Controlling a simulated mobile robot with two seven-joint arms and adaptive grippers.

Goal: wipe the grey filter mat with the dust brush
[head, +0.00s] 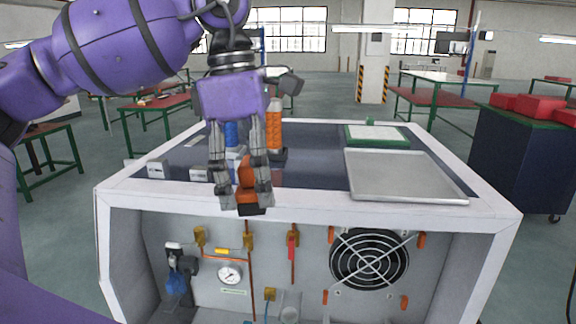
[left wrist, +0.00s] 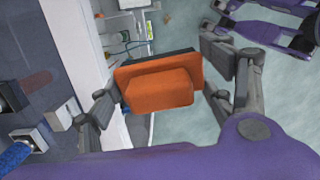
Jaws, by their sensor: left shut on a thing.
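The dust brush (left wrist: 158,88) is an orange block with a dark base, and it also shows in the head view (head: 247,175). My left gripper (head: 241,190) is shut on it and holds it above the front edge of the machine top, apart from any mat. A pale grey mat (head: 376,134) in a green frame lies at the back right of the top; it looks like the filter mat. The brush is left of it and nearer to me. My right arm seems to show at the upper right of the left wrist view (left wrist: 228,10); its fingers are unclear.
An empty grey metal tray (head: 400,174) lies on the right of the machine top. An orange cylinder (head: 274,128) and a blue one (head: 231,134) stand behind my left gripper. Small white blocks (head: 157,168) sit at left. The white rim (head: 330,198) edges the top.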

